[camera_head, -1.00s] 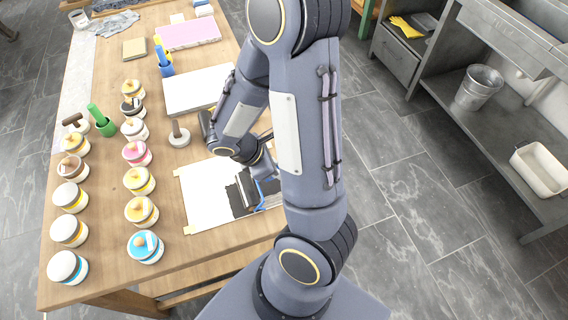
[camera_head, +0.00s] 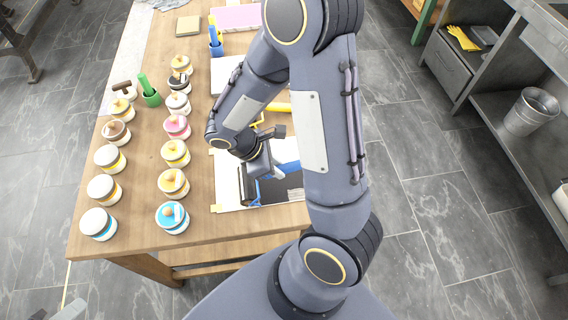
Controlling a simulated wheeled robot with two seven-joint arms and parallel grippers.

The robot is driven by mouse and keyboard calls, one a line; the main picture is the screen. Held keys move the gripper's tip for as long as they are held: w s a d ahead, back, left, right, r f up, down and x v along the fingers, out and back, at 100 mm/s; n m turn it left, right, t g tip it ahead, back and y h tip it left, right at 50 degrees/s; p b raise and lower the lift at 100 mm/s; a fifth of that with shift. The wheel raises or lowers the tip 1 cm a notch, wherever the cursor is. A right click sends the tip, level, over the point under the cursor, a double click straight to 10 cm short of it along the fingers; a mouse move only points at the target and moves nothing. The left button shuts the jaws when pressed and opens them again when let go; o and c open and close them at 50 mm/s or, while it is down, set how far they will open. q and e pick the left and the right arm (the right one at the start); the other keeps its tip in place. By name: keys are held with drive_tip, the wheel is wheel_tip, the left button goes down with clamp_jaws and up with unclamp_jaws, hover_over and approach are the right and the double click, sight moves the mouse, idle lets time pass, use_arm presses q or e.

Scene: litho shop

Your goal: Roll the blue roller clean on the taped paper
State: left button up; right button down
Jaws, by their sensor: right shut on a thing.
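The white paper (camera_head: 227,184) lies on the wooden table near its front edge, with yellow tape (camera_head: 216,208) at its left corners. The roller (camera_head: 247,187) has a dark, inked-looking drum and blue frame parts. It is low over the left part of the paper; I cannot tell whether it touches. A wide black ink patch (camera_head: 280,187) covers the paper to its right. My right gripper (camera_head: 262,172) is shut on the roller, with its jaws partly hidden by my arm. Small grey parts at the bottom left edge may be my left gripper; its jaws are unclear.
Several lidded ink jars (camera_head: 172,217) stand in rows left of the paper. A green holder (camera_head: 151,98) and a blue holder (camera_head: 216,48) stand farther back. A yellow item (camera_head: 279,106) lies just behind the paper. A metal bucket (camera_head: 531,111) sits on the right-hand shelf.

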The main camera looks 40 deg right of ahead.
sight(251, 181)
drive_tip(key=shift+w+a, duration=0.6)
drive_tip(key=shift+a, duration=0.4)
drive_tip(key=shift+w+a, duration=0.6)
drive_tip(key=shift+a, duration=0.45)
drive_tip(key=shift+w+a, duration=0.6)
drive_tip(key=shift+a, duration=0.4)
drive_tip(key=shift+r, duration=0.15)
drive_tip(key=shift+r+p, duration=1.45)
drive_tip(key=shift+r, duration=0.05)
drive_tip(key=shift+f, duration=0.1)
drive_tip(key=shift+d, duration=0.1)
